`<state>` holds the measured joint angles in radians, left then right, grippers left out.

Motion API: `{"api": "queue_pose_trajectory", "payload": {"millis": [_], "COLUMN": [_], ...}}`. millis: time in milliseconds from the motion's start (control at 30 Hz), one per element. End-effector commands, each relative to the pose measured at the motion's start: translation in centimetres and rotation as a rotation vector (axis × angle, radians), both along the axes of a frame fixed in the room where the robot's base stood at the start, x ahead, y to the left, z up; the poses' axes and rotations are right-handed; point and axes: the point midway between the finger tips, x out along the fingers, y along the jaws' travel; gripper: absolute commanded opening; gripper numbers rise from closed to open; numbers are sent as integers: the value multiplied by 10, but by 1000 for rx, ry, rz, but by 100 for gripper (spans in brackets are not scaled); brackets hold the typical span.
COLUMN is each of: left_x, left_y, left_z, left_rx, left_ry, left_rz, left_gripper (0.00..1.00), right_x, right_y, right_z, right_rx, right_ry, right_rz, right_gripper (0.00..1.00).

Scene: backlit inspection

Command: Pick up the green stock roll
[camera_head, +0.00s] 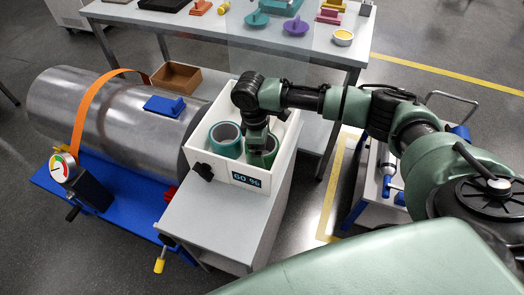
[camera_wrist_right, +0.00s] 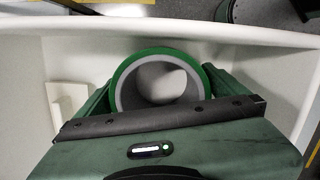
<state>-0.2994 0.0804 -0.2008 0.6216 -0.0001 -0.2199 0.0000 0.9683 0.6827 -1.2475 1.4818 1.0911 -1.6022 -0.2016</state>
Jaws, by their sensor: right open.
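The green stock roll (camera_head: 268,158) stands in a white bin (camera_head: 235,176), partly hidden under my right gripper (camera_head: 257,150). In the right wrist view the roll (camera_wrist_right: 121,76) shows end-on, a green ring with a grey core and an open hole. My right gripper (camera_wrist_right: 158,88) is open, with one finger on each side of the roll; whether the fingers touch it I cannot tell. The gripper's body hides the roll's near edge. A teal roll (camera_head: 226,140) stands left of the gripper in the same bin. My left gripper is not in view.
The bin's walls rise close around the gripper. A grey bench (camera_head: 215,215) is in front, and a large metal cylinder (camera_head: 110,110) on a blue stand lies left. A table (camera_head: 200,32) with coloured parts is behind. A blue-and-white cart (camera_head: 375,190) stands right.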

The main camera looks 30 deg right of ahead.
Motion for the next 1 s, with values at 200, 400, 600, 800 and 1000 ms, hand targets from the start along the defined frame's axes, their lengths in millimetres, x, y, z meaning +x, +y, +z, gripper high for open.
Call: {"api": "queue_pose_trajectory", "payload": {"millis": [200,400,600,800,1000], "left_x": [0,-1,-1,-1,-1], "left_y": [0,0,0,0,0], "left_z": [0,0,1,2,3], "left_rx": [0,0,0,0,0], "left_ry": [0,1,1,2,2], "left_rz": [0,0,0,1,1], "left_gripper": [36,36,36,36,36], "right_x": [0,1,1,2,2], "right_y": [0,1,1,1,1], "right_z": [0,1,9,47,106], "right_rx": [1,1,2,4,2], "right_ry": [-1,-2,-4,-7,-8], "right_rz": [0,0,0,-1,1], "right_gripper": [50,32,32,32,32]}}
